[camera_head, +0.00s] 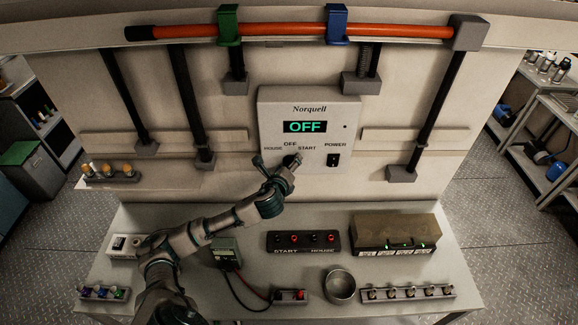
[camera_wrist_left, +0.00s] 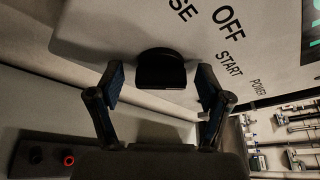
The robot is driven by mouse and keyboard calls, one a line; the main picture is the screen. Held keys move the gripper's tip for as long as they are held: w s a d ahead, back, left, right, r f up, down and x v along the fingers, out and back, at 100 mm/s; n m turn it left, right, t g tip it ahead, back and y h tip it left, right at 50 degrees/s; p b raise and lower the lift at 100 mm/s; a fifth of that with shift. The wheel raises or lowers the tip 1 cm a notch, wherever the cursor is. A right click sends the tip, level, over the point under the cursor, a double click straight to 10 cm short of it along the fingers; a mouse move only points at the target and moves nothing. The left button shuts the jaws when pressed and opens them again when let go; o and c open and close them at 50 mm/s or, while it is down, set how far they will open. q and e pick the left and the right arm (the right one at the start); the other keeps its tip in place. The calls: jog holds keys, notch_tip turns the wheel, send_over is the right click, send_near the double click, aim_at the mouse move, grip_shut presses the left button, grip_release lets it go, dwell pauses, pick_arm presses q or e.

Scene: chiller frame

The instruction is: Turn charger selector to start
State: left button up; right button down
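The charger panel (camera_head: 348,108) is a pale box on the wall, labelled Norquell, and its display (camera_head: 305,127) reads OFF in green. Below it are the labels HOUSE, OFF and START around the selector. The selector knob (camera_wrist_left: 160,70) is dark and rounded in the left wrist view. It sits between the two spread fingers of my left gripper (camera_wrist_left: 163,88), with gaps on both sides. In the head view my left gripper (camera_head: 278,164) is up at the panel and partly covers the knob. I cannot tell the knob's pointing direction. My right gripper is not in view.
A POWER switch (camera_head: 333,159) is right of the selector. Orange bar (camera_head: 290,32) above.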

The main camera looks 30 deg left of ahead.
pick_arm(q)
jog(key=shift+f, duration=0.1)
jog(key=v, duration=1.1)
jog(key=shift+s, duration=0.45)
